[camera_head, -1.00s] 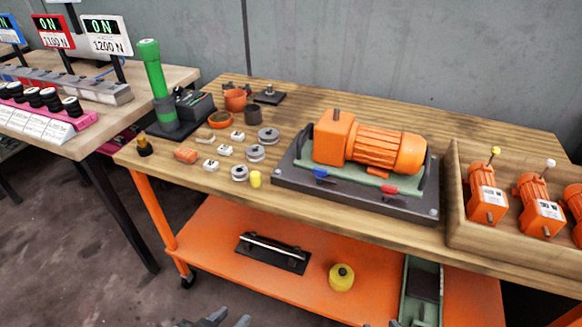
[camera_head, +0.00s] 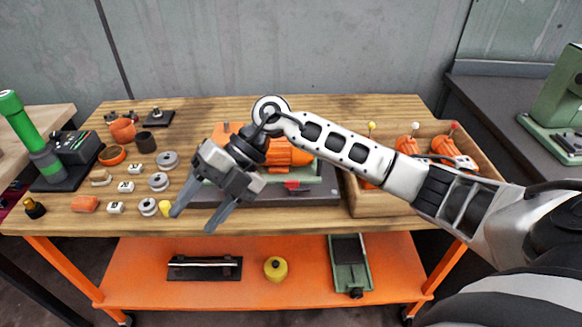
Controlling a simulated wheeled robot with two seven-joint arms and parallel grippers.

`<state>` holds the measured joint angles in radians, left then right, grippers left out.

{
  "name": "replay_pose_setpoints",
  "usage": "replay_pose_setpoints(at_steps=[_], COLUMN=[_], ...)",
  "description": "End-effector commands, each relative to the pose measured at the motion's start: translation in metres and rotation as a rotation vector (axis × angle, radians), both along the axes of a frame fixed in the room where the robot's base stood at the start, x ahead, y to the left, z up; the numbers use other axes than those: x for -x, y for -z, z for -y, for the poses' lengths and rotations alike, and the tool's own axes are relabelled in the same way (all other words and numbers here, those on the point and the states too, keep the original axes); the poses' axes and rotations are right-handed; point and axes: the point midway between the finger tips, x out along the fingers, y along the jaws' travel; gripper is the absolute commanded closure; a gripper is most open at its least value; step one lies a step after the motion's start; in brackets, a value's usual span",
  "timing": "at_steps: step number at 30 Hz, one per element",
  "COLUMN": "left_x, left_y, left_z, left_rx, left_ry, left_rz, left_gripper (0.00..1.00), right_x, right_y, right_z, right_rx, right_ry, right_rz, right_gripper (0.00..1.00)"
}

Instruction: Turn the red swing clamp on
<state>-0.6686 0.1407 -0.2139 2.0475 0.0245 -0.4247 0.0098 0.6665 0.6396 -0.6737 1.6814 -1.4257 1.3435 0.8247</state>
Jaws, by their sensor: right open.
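The red swing clamp (camera_head: 296,186) sits at the front edge of the dark baseplate (camera_head: 300,199), in front of the orange motor (camera_head: 287,153). My right arm crosses over the motor and hides much of it. My right gripper (camera_head: 194,221) is open and empty, its fingers pointing down and left. It hangs in front of the plate's left part, to the left of the red clamp and apart from it. The blue clamp seen earlier is hidden behind this gripper. My left gripper is not in view.
A wooden crate (camera_head: 361,205) with several orange motors stands right of the plate. Left of it lie grey discs (camera_head: 158,181), a yellow cylinder (camera_head: 165,208) and small white blocks (camera_head: 126,186). A green post (camera_head: 24,124) stands at far left. The lower orange shelf (camera_head: 220,295) holds a few items.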

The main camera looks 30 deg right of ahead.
Motion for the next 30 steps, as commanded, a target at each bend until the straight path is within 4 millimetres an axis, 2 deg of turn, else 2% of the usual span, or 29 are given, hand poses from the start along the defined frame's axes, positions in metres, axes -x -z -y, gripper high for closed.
replay_pose_setpoints(at_steps=[1,3,6,9,10,13,17,30], left_x=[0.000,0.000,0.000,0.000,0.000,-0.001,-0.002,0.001], left_y=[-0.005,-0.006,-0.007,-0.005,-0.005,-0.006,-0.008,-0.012], left_z=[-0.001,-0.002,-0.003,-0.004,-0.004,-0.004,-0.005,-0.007], left_rx=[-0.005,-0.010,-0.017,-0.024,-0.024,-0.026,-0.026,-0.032], left_ry=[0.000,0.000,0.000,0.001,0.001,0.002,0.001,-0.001], left_rz=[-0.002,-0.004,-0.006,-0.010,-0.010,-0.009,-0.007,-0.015], left_gripper=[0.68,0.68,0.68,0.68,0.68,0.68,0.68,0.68], right_x=[-0.020,-0.038,-0.054,-0.059,-0.059,-0.059,-0.058,-0.058], right_y=[-0.010,-0.019,-0.043,-0.062,-0.066,-0.070,-0.056,0.036], right_z=[0.039,0.092,0.157,0.197,0.204,0.217,0.218,0.217], right_rx=[0.202,0.455,0.724,0.876,0.905,0.953,0.960,0.956], right_ry=[0.019,0.074,0.192,0.283,0.303,0.336,0.338,0.335], right_rz=[0.022,0.016,-0.010,-0.038,-0.044,-0.056,-0.062,-0.061], right_gripper=[0.47,0.47,0.47,0.47,0.47,0.47,0.47,0.47])
